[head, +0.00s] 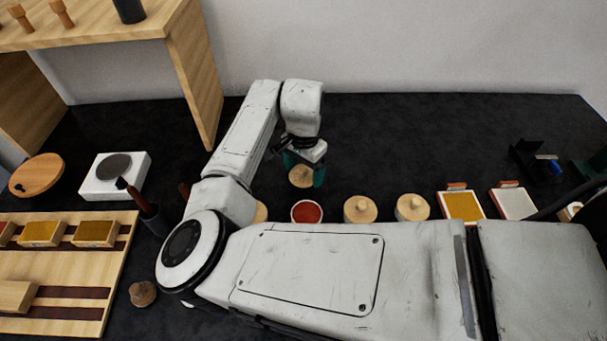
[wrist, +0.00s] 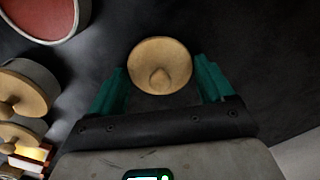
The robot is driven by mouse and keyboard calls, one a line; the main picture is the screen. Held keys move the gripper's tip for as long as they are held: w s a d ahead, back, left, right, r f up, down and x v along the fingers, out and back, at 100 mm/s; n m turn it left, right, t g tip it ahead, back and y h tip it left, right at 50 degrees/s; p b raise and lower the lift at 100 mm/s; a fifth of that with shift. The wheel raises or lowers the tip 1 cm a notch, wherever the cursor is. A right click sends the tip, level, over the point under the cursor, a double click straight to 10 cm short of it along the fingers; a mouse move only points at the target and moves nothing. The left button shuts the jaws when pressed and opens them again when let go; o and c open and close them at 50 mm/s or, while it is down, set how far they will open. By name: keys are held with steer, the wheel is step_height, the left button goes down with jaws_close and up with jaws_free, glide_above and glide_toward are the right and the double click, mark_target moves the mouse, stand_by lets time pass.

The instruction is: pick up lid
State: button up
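A round wooden lid with a small knob (head: 302,176) is behind the open pot with red contents (head: 306,211). In the wrist view the lid (wrist: 160,65) is face-on, its knob toward me, centred between my green fingertips. My gripper (head: 304,170) points down over the lid. It also shows in the wrist view (wrist: 160,78), with its fingers spread on either side of the lid and a narrow dark gap beside the rim. I cannot tell whether the fingertips are level with the lid or above it.
Two lidded pots (head: 360,209) (head: 412,207) stand right of the red pot, then a yellow tray (head: 462,206) and a white tray (head: 514,204). A white scale (head: 114,176) and wooden rack (head: 70,262) are left. The black table (head: 410,140) behind is clear.

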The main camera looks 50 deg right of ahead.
steer(key=c, duration=0.6)
steer(key=shift+r, duration=0.15)
